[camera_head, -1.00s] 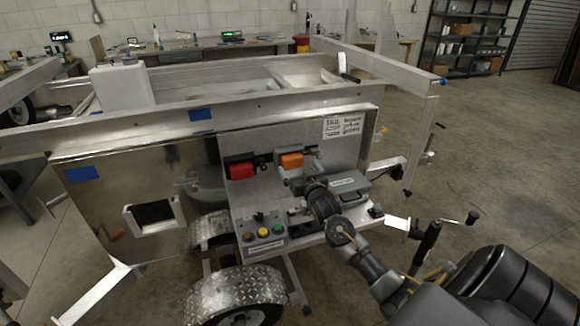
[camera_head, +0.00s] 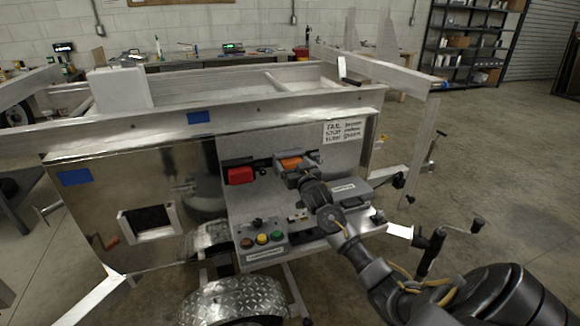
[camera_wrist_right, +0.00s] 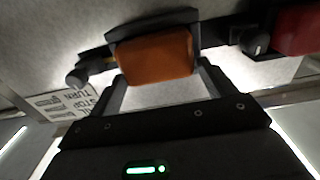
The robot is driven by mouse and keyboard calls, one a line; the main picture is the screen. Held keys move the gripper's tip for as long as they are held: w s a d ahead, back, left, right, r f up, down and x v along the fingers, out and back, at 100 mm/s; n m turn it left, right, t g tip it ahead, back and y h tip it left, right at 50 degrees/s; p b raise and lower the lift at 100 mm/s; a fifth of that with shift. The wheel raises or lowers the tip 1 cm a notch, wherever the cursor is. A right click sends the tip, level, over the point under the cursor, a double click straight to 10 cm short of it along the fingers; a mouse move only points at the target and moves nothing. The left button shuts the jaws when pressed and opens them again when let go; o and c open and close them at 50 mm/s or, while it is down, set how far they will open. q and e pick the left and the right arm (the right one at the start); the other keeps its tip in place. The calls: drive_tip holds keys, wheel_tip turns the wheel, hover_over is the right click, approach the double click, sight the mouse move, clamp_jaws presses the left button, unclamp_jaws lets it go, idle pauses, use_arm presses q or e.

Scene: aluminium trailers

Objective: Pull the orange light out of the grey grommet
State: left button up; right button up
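The orange light (camera_head: 290,163) sits on the upright grey panel of the trailer, to the right of the red light. The right wrist view shows the orange light (camera_wrist_right: 155,56) close up, with the dark grey grommet (camera_wrist_right: 150,24) along its edge. My right gripper (camera_head: 293,174) is at the orange light and covers its lower part in the head view. In the right wrist view the fingers of my right gripper (camera_wrist_right: 163,76) are apart, one towards each side of the light. I cannot tell whether they touch it. My left gripper is not in view.
The red light (camera_head: 240,175) is mounted just left of the orange one. Below are a box with coloured buttons (camera_head: 262,241) and a grey case (camera_head: 346,190) on the ledge. A printed sign (camera_head: 343,131) is on the panel above right.

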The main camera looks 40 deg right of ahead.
sight(294, 164)
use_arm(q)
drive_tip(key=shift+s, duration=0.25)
use_arm(e)
drive_tip(key=c, duration=0.8)
drive_tip(key=shift+o, duration=0.2)
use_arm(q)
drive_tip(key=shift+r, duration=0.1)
use_arm(e)
drive_tip(key=shift+s+a, duration=0.1)
drive_tip(key=shift+s+a+p, duration=0.2)
drive_tip(key=shift+s+p, duration=0.5)
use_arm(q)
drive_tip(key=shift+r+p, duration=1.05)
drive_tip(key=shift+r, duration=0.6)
use_arm(e)
drive_tip(key=shift+v, duration=1.4)
drive_tip(key=shift+s, duration=0.1)
